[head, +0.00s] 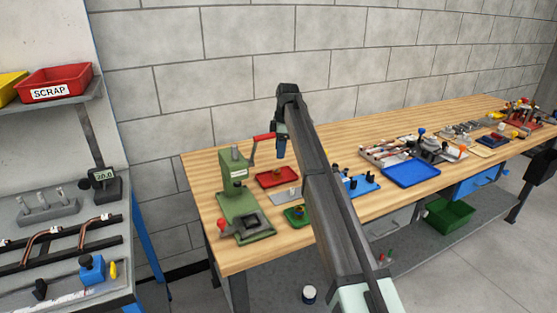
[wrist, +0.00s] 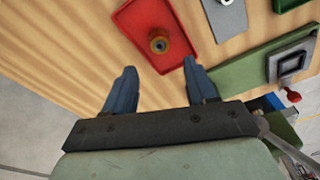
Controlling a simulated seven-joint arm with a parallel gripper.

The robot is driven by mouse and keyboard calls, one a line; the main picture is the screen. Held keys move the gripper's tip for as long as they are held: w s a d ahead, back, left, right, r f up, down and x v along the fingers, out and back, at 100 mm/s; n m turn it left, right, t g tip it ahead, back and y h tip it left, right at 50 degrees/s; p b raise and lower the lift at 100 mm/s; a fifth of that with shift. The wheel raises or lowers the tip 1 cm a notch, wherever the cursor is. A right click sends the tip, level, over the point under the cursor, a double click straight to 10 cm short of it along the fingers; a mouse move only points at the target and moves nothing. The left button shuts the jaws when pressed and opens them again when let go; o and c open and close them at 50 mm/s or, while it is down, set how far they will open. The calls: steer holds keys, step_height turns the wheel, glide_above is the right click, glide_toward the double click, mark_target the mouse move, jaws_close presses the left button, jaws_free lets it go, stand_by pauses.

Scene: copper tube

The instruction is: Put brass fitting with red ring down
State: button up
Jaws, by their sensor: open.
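In the head view the red tray (head: 264,181) lies on the wooden bench beside the green press; the fitting is small there. My gripper (wrist: 159,66) is open, its two blue fingers spread and empty. The fitting lies ahead of the fingertips, near the middle of the gap, and appears apart from them. In the head view my gripper (head: 281,148) hangs above the tray.
The green press (head: 240,200) with a red-knobbed lever stands left of the tray. A grey plate (head: 287,195) and a green tray (head: 292,216) lie nearby. A blue tray (head: 411,174) is farther right. Bare wood (head: 215,185) lies around the press.

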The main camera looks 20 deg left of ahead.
steer(key=shift+d+r, duration=0.15)
steer(key=shift+r, duration=1.55)
